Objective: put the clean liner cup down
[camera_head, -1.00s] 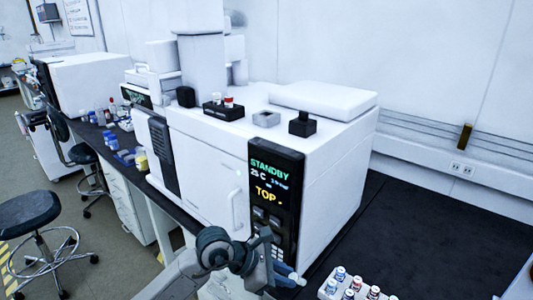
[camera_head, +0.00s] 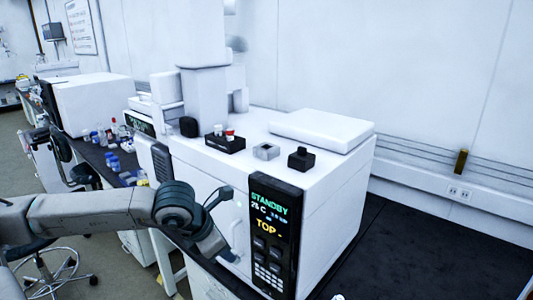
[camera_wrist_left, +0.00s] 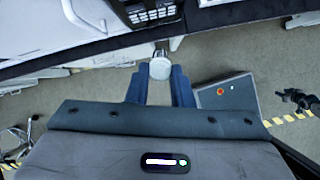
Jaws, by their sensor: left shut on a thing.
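A small whitish cup (camera_wrist_left: 160,68) sits between the blue fingers of my left gripper (camera_wrist_left: 158,82) in the left wrist view. The fingers are shut on it, and it is held in the air. Beyond it in that view are the bench edge, the floor and a dark keypad panel. In the head view my left arm reaches in from the left, and its wrist is in front of the white instrument (camera_head: 335,200). The fingertips and the cup cannot be made out clearly there. My right gripper is not in view.
On the instrument's top are a black holder (camera_head: 225,145) with small vials, a grey block (camera_head: 266,152), a black block (camera_head: 300,158) and a raised white lid (camera_head: 322,131). Bottles stand at left.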

